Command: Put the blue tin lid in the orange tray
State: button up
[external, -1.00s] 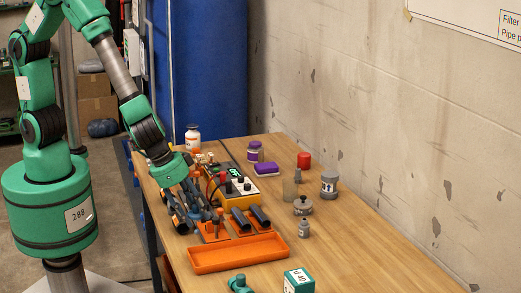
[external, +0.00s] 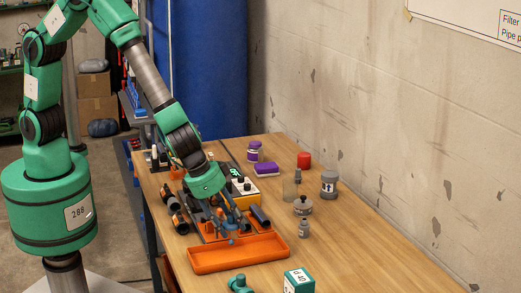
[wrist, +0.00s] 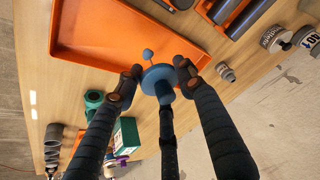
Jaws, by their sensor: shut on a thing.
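The blue tin lid (wrist: 160,80) is a round disc with a small knob. It sits between the fingertips of my gripper (wrist: 158,71), which is shut on it. In the external view my gripper (external: 228,228) points down at the back edge of the orange tray, with the small blue lid (external: 232,241) at its tips. The orange tray (external: 205,263) is shallow, rectangular and empty. In the wrist view the tray (wrist: 90,35) lies beyond the lid, whose lower part falls past the tray's edge. The exact height of the lid above the tray is unclear.
Behind the tray stand orange holders with dark cylinders (external: 259,215) and a yellow-white meter (external: 243,186). Grey fittings (external: 303,206) stand to the right. A green-white box (external: 298,282) and a green fitting (external: 240,284) are in front. The table's right front is clear.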

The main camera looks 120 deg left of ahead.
jog(key=shift+w+f, duration=0.1)
jog(key=shift+w, duration=0.85)
jog(key=shift+f, duration=0.1)
jog(key=shift+f+b, duration=0.5)
jog(key=shift+f, duration=1.15)
jog(key=shift+f, duration=0.15)
jog(key=o, duration=0.9)
